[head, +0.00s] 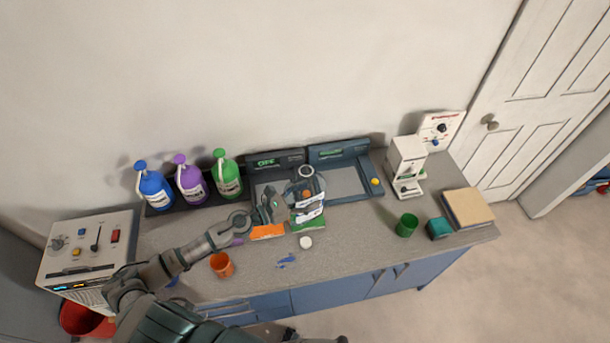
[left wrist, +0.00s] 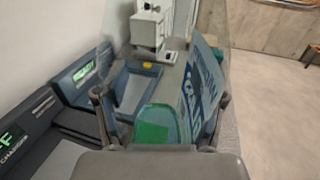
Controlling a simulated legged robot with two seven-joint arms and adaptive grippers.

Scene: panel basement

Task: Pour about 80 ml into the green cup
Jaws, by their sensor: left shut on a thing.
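The green cup (head: 406,225) stands upright on the right part of the counter; I cannot make out what is in it. My left gripper (head: 272,212) is shut on a clear bottle (head: 307,184) with a white label and green near its base. The bottle looks roughly upright, well left of the green cup. In the left wrist view the clear bottle (left wrist: 208,85) fills the space between the fingers, its blue-lettered label on the right. A green patch shows low there; I cannot tell whether it is liquid. My right gripper is not in view.
A white cap (head: 306,242) and a blue smear (head: 287,261) lie in front of the bottle. An orange cup (head: 222,264) stands left. A teal block (head: 439,229) sits beside the green cup. Blue (head: 154,188), purple (head: 190,180) and green (head: 227,175) jugs stand behind.

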